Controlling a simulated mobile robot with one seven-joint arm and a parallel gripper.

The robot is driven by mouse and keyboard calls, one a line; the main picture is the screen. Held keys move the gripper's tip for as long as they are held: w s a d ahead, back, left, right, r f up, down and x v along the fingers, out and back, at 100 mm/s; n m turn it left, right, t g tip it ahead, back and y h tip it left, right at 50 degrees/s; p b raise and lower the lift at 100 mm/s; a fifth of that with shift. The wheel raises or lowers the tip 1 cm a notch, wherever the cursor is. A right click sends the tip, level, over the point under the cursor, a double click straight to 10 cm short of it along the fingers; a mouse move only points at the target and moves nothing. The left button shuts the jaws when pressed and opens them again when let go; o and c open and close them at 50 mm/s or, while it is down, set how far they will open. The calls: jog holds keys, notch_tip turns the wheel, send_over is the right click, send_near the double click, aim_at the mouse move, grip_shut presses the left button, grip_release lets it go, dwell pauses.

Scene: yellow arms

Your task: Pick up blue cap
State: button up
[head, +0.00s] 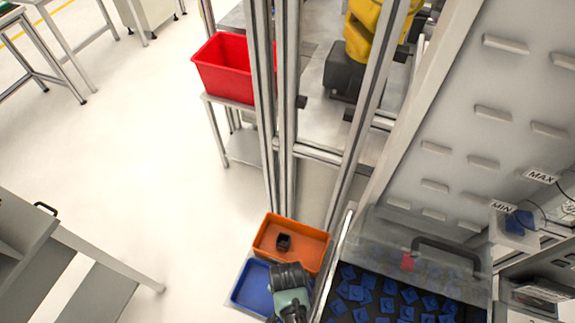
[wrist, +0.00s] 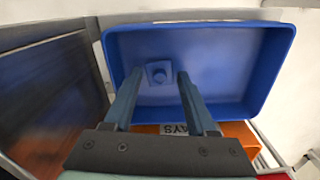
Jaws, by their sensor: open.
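A blue cap (wrist: 160,74), square with a round knob, lies on the floor of a blue tray (wrist: 265,75). In the wrist view it shows just beyond and between the fingertips of my gripper (wrist: 157,80). My gripper is open, with nothing held between its fingers; I cannot tell how far the tips are above the cap. In the head view the blue tray (head: 249,288) is partly covered by my arm, and the fingers and this cap are hidden.
An orange tray (head: 318,248) holding a small dark part (head: 284,241) adjoins the blue tray. To the right, a dark bin holds several blue caps (head: 361,294) under a clear cover. Metal posts (head: 287,110) stand behind. A red crate (head: 222,72) sits farther back.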

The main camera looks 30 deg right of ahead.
jog(key=shift+c, duration=0.4)
grip_shut()
